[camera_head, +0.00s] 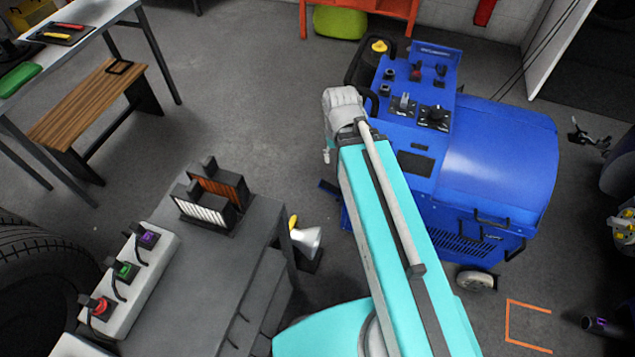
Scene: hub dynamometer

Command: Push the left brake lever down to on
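A blue machine (500,150) stands right of centre. Its sloped control panel carries small upright levers or switches, one dark with red (416,71) on the left and one dark (440,70) on the right. Which is the left brake lever, and whether it is up or down, is too small to tell. Below them are a grey switch (404,102) and a black knob (435,116). My teal arm reaches up from the bottom centre. My gripper (327,155) is at its far end, left of the panel and apart from the levers in the picture. Its fingers are mostly hidden by the wrist.
A grey cabinet (215,300) at lower left bears ribbed blocks and a white strip (130,285) with coloured plugs. A workbench and wooden stool (90,105) stand at upper left. Open floor (235,90) lies between them and the machine.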

